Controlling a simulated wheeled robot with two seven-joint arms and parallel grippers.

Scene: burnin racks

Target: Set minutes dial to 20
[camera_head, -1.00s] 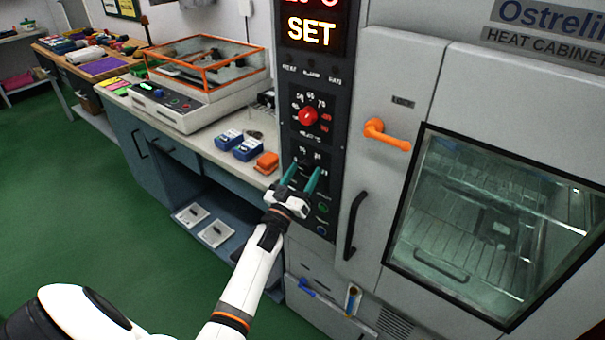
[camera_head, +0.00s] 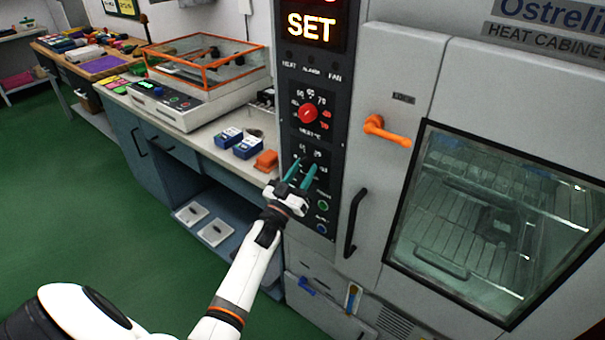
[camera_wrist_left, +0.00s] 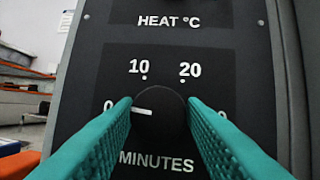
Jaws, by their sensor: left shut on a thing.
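The minutes dial is a black round knob (camera_wrist_left: 165,122) on the dark control panel, under the HEAT °C label. Its white pointer line points left, toward the 0 mark. The 10 mark is at its upper left and the 20 mark at its upper right. A further mark at the right is mostly hidden by a finger. My left gripper (camera_head: 303,172) has its teal fingers on either side of the knob, shut on it; they also show in the left wrist view (camera_wrist_left: 162,125). In the head view the fingers largely hide the knob. My right gripper is not in view.
The red heat dial (camera_head: 308,113) sits above the minutes dial, and a lit SET display (camera_head: 311,27) is higher up. Green and blue buttons lie below. An orange handle (camera_head: 386,131) and the cabinet door (camera_head: 400,200) are at the right. A bench (camera_head: 200,142) stands left.

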